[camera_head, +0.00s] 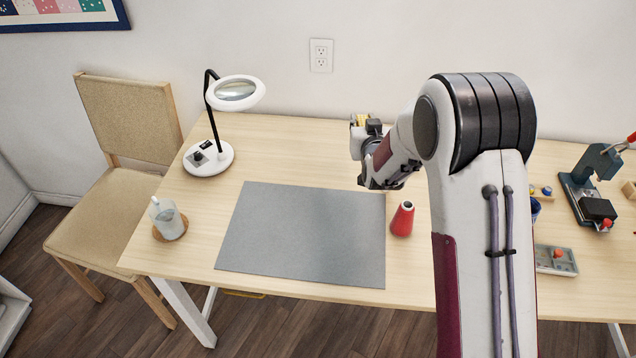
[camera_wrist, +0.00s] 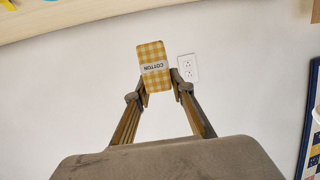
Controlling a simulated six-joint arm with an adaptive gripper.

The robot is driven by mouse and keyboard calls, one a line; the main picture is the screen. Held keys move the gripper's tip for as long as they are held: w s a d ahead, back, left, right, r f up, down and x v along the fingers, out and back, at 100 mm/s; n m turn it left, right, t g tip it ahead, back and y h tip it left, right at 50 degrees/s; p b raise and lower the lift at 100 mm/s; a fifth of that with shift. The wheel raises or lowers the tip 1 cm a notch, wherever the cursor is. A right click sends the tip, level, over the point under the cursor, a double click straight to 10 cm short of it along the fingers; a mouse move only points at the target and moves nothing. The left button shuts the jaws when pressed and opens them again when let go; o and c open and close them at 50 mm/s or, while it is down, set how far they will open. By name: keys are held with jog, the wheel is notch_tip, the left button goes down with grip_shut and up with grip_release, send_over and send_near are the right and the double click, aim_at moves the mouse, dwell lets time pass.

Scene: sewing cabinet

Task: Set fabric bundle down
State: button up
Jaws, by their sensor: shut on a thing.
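The fabric bundle (camera_wrist: 153,54) is yellow-and-white checked with a white band reading COTTON. It shows upside down in the wrist view, between the two fingertips of my gripper (camera_wrist: 160,90), which is shut on it. In the head view a small yellow part of the bundle (camera_head: 361,120) shows at the far end of my gripper, in front of the wall. My arm hides part of the table behind and below it. The bundle appears held above the table's back part; its exact height cannot be told.
A grey mat (camera_head: 305,235) lies bare on the wooden table (camera_head: 290,150). A red cone (camera_head: 402,218) stands right of it. A press (camera_head: 590,185) and a grey tray (camera_head: 555,260) are at right.

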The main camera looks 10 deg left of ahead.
jog(key=s+a+n+g+y, duration=0.1)
jog(key=s+a+n+y, duration=0.25)
jog(key=a, duration=0.75)
jog(key=shift+m, duration=0.35)
jog(key=shift+w+a+f, duration=0.1)
jog(key=shift+w+f, duration=0.05)
jog(key=shift+f, duration=0.75)
jog(key=shift+w+f, duration=0.2)
jog(key=shift+f, duration=0.65)
jog(key=shift+w+a+f, duration=0.1)
jog(key=shift+w+f, duration=0.05)
jog(key=shift+f, duration=0.75)
jog(key=shift+f, duration=0.1)
notch_tip(320, 180, down, 6)
jog(key=shift+f, duration=0.1)
jog(key=shift+f, duration=1.75)
jog(key=shift+f, duration=0.5)
jog(key=o, duration=0.9)
